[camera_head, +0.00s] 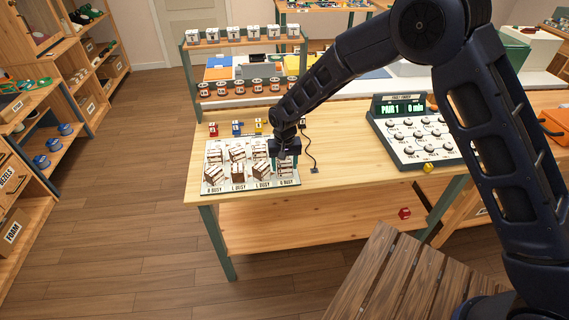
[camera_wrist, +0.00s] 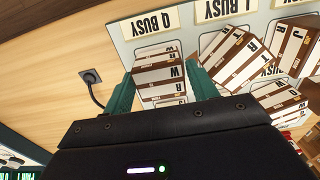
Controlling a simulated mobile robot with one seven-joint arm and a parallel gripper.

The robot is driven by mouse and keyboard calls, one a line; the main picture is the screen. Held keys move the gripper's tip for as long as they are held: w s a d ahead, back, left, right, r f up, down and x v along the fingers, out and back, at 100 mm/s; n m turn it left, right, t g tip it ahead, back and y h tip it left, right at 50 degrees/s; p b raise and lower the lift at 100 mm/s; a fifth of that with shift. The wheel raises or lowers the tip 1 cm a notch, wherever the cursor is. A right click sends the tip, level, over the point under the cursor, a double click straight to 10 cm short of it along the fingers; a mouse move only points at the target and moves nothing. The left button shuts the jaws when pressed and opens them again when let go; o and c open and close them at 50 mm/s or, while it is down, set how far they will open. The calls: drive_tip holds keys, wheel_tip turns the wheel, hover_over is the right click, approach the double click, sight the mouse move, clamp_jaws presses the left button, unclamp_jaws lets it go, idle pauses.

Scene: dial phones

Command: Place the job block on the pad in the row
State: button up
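A white board (camera_head: 211,149) lies on the workbench. Several brown-and-white job blocks stand on it in rows, above labels that read P BUSY, L BUSY and Q BUSY. My gripper (camera_head: 285,158) points down over its right column. In the wrist view, the teal fingers of my gripper (camera_wrist: 160,80) straddle a brown-and-white block (camera_wrist: 158,75) marked W and R, next to the Q BUSY label (camera_wrist: 155,26). The fingers are close to its sides; I cannot tell whether they press on it. Other blocks (camera_wrist: 233,55) stand right beside it. My gripper partly hides the right column in the head view.
Small red, blue and yellow pieces (camera_head: 237,128) stand behind the board. A dark cable (camera_head: 312,150) lies to its right. A keypad device (camera_head: 412,132) reads PAIR 1. A rack (camera_head: 245,90) with cups stands behind. The bench top (camera_head: 345,160) between board and device is mostly clear.

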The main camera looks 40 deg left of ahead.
sight(285, 163)
drive_tip(key=shift+r, duration=0.1)
wheel_tip(285, 163, up, 12)
idle(0.7)
drive_tip(key=w+d+r+m+t+y, duration=0.1)
drive_tip(key=w+d+r, duration=0.85)
drive_tip(key=d, duration=0.25)
drive_tip(key=w+d+r+m, duration=0.2)
drive_tip(key=w+d+r, duration=0.6)
drive_tip(key=w+d, duration=0.3)
drive_tip(key=w+d+r+m, duration=0.15)
drive_tip(key=d+r, duration=0.25)
drive_tip(key=d, duration=0.9)
drive_tip(key=s+d+r+m+t, duration=0.1)
drive_tip(key=s+d+r, duration=0.15)
drive_tip(key=d, duration=0.75)
drive_tip(key=s+d+r+m+t, duration=0.1)
drive_tip(key=s+d, duration=0.2)
drive_tip(key=d, duration=0.7)
drive_tip(key=s+d+r+m+t, duration=0.1)
drive_tip(key=s+d+r, duration=0.1)
drive_tip(key=d, duration=0.7)
drive_tip(key=s+d+f+m+h, duration=0.1)
drive_tip(key=s+d+f, duration=0.1)
drive_tip(key=s+d, duration=0.6)
drive_tip(key=shift+s+f+t, duration=0.2)
drive_tip(key=shift+t, duration=0.1)
